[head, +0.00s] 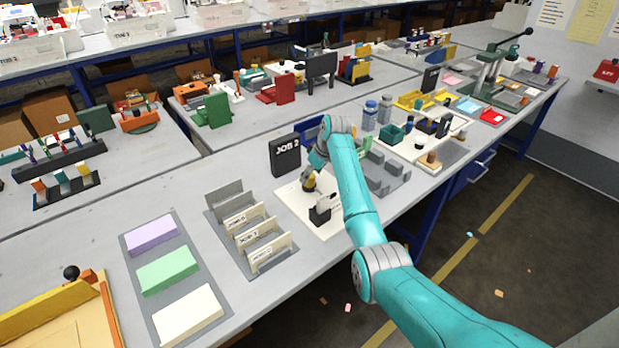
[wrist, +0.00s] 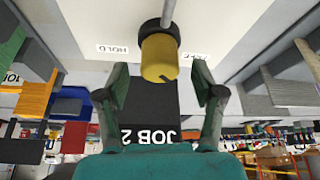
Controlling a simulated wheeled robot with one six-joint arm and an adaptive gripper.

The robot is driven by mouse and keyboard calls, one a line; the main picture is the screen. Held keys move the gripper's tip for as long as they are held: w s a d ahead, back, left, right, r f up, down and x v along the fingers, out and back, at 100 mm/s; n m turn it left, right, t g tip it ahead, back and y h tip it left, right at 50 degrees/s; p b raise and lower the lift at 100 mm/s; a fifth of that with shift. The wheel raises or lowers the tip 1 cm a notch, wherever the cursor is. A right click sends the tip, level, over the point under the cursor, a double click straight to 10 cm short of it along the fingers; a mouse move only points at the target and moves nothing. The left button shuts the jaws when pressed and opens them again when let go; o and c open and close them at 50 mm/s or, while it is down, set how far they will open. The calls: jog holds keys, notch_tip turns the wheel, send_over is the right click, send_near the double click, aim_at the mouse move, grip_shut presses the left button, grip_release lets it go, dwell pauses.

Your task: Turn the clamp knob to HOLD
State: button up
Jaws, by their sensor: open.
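The clamp knob (wrist: 158,58) is a yellow cylinder with a black collar and a dark line on its face, seen near the top middle of the upside-down wrist view. A HOLD label (wrist: 113,49) is on the white panel to its left. A second label (wrist: 195,55), too small to read surely, is to its right. My gripper (wrist: 160,78) is open, with one finger on each side of the knob, apparently apart from it. In the head view the yellow knob (head: 309,184) stands over the white plotter board (head: 294,204), just below my gripper, whose fingers are hard to make out.
A black JOB 2 sign (head: 285,154) stands behind the board. A grey rack with labelled cards (head: 250,235) is on the left, and grey blocks (head: 385,180) are on the right. A black block (head: 321,212) sits at the board's front.

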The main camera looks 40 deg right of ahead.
jog(key=shift+x, duration=1.2)
jog(key=c, duration=1.1)
jog(key=shift+c, duration=0.2)
